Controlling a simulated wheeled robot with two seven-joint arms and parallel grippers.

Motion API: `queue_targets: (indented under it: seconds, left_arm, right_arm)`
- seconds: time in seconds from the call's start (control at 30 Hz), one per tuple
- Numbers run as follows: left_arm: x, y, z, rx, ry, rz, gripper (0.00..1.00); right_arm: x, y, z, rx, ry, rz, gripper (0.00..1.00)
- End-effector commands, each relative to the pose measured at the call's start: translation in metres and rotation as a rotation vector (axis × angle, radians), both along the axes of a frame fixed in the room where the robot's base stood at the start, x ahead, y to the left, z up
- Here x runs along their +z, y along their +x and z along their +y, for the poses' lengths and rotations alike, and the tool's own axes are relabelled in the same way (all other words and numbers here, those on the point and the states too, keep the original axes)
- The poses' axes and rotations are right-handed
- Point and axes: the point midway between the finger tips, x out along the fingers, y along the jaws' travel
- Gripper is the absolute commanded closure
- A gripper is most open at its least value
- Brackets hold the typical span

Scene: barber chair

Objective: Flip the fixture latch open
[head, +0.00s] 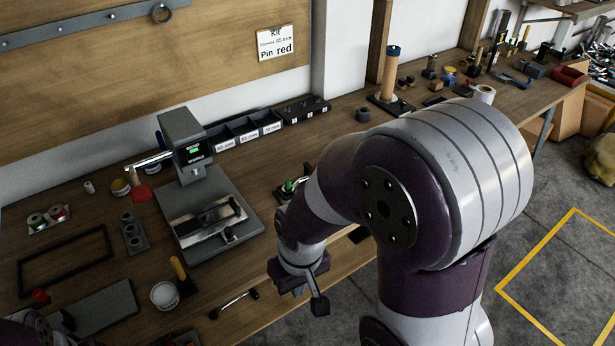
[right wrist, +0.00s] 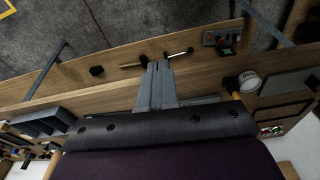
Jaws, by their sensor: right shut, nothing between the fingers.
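The fixture (head: 205,220) is a silver metal block on the grey base plate of a bench device with a green-lit display. Small dark parts, a black knob (head: 229,236) among them, sit at its right side. I cannot tell which part is the latch or how it is set. My right gripper (head: 318,304) is right of the fixture and nearer me, apart from it, by the bench's front edge. In the right wrist view its fingers (right wrist: 158,72) are together and empty. The fixture is not clear in that view. My left gripper is not visible; only part of my left arm shows at bottom left.
A bench handle (head: 234,304) lies at the front edge. A green-tipped item (head: 289,186) lies beside my right forearm.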

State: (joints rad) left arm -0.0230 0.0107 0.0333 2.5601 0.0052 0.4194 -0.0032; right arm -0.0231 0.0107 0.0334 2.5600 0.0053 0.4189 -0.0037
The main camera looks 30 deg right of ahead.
Motion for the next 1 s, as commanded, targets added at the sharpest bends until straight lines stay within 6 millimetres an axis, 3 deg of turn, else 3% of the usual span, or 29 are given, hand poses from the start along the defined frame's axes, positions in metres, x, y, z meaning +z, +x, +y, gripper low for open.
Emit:
queue_targets:
  seconds: [0.07, 0.13, 0.17, 0.27, 0.3, 0.4, 0.5, 0.63, 0.73, 1.0]
  left_arm:
    - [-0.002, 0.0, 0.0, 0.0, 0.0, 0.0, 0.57]
    - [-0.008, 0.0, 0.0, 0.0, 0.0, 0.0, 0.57]
    - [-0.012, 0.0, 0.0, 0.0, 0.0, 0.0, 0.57]
    - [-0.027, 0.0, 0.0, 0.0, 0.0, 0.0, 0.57]
    - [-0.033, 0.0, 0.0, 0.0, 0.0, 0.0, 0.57]
    - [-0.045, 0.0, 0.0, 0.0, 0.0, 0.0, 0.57]
    - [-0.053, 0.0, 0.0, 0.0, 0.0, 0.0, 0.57]
    - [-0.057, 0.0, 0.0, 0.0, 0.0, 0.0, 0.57]
    - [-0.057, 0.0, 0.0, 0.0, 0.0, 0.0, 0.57]
    - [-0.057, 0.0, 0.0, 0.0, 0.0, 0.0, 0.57]
  right_arm:
    - [-0.004, 0.01, 0.001, 0.016, 0.003, -0.026, 1.0]
    - [-0.017, 0.039, 0.003, 0.075, 0.002, -0.108, 1.0]
    - [-0.025, 0.06, 0.003, 0.115, -0.007, -0.166, 1.0]
    - [-0.059, 0.151, -0.007, 0.284, -0.134, -0.443, 1.0]
    - [-0.072, 0.186, -0.019, 0.353, -0.246, -0.556, 1.0]
    - [-0.096, 0.243, -0.058, 0.492, -0.622, -0.741, 1.0]
    - [-0.107, 0.257, -0.094, 0.578, -1.016, -0.77, 1.0]
    - [-0.11, 0.249, -0.119, 0.63, -1.355, -0.703, 1.0]
    - [-0.107, 0.244, -0.124, 0.639, -1.455, -0.671, 1.0]
    - [-0.105, 0.245, -0.124, 0.641, -1.464, -0.669, 1.0]
